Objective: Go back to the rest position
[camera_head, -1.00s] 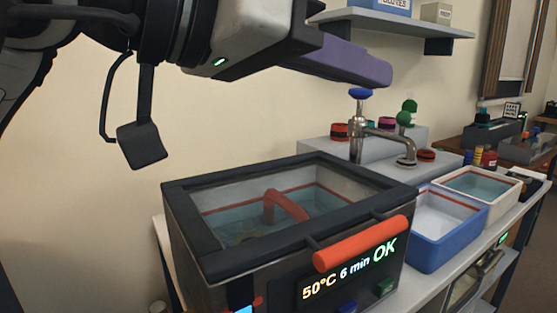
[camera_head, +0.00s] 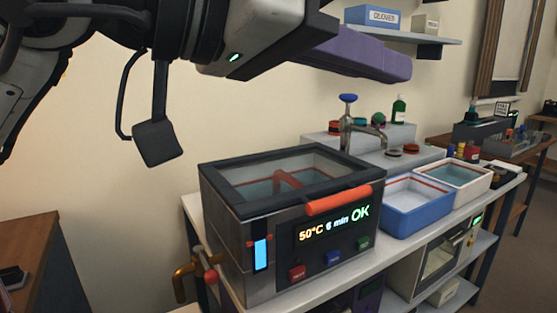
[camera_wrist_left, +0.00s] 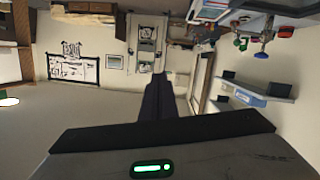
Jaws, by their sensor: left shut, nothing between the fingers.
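My left gripper (camera_head: 400,66) has purple fingers and reaches in from the upper left in the head view. It is shut and empty, in the air above the bench. In the left wrist view its fingers (camera_wrist_left: 158,100) lie together, pointing into the room. My right gripper is in neither view. Below it stands the cleaning bath (camera_head: 262,245), a dark-framed box with an orange handle (camera_head: 338,199) and a display reading 50°C 6 min OK. An orange part (camera_head: 288,179) shows inside the bath through the top.
A blue tray (camera_head: 385,223) and a white tray (camera_head: 485,184) of liquid stand right of the bath. A tap (camera_head: 346,125) rises behind them. A wall shelf (camera_head: 400,34) holds boxes. A brown table (camera_head: 25,260) is at lower left.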

